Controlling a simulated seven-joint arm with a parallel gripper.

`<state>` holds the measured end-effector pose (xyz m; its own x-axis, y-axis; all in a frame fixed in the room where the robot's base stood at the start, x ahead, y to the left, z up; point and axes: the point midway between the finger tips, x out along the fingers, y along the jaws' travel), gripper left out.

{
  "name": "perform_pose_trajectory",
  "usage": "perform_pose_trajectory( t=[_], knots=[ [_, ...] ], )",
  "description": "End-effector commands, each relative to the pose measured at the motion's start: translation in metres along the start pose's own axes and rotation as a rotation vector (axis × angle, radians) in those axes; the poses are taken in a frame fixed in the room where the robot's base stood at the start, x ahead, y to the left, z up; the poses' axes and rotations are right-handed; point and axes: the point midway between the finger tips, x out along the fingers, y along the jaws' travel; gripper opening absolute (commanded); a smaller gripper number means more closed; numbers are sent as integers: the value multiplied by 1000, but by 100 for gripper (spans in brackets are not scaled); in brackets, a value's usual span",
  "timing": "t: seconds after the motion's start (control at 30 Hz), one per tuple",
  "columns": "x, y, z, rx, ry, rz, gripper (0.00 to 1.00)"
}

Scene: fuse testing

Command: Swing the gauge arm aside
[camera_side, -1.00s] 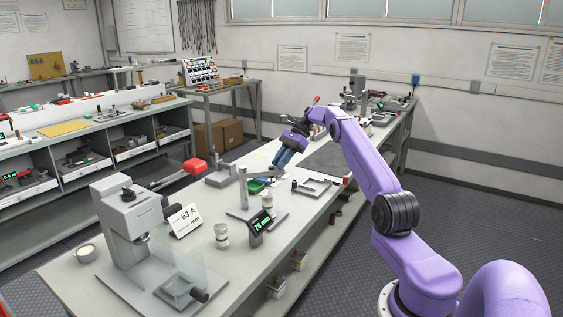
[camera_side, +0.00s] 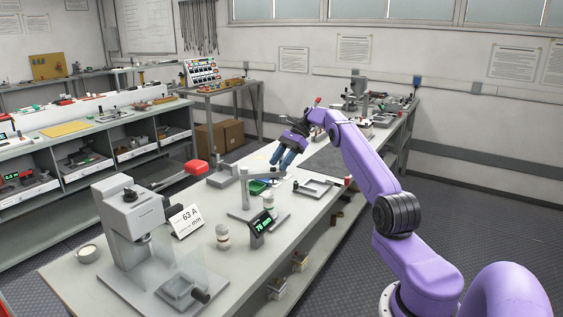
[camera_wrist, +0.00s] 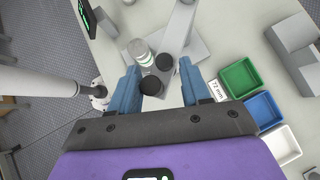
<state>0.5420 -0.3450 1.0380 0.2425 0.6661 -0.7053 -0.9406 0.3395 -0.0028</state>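The gauge stand has an upright post and a light grey gauge arm (camera_side: 264,172) reaching right from its top, towards my gripper. In the wrist view a light grey bar (camera_wrist: 181,25), which looks like this arm, runs down from the top edge to dark round knobs (camera_wrist: 163,64). My gripper (camera_side: 281,164) is above the bench near the arm's far end. In the wrist view my gripper (camera_wrist: 160,90) is open, its blue fingers on either side of the dark knobs. I cannot tell whether either finger touches them.
A 76 mm display (camera_side: 261,223) and a small jar (camera_side: 222,236) stand near the post. Green (camera_wrist: 240,78), blue (camera_wrist: 264,109) and white (camera_wrist: 281,145) trays lie right of the fingers. A press with a clear shield (camera_side: 165,245) fills the bench's near end.

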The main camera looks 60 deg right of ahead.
Motion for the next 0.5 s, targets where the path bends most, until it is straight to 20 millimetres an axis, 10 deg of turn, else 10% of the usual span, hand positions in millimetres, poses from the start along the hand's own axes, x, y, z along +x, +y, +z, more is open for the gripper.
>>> perform_pose_trajectory(
  t=[0.5],
  knots=[
    [-22,0,23,-3,1,-2,47]
  ],
)
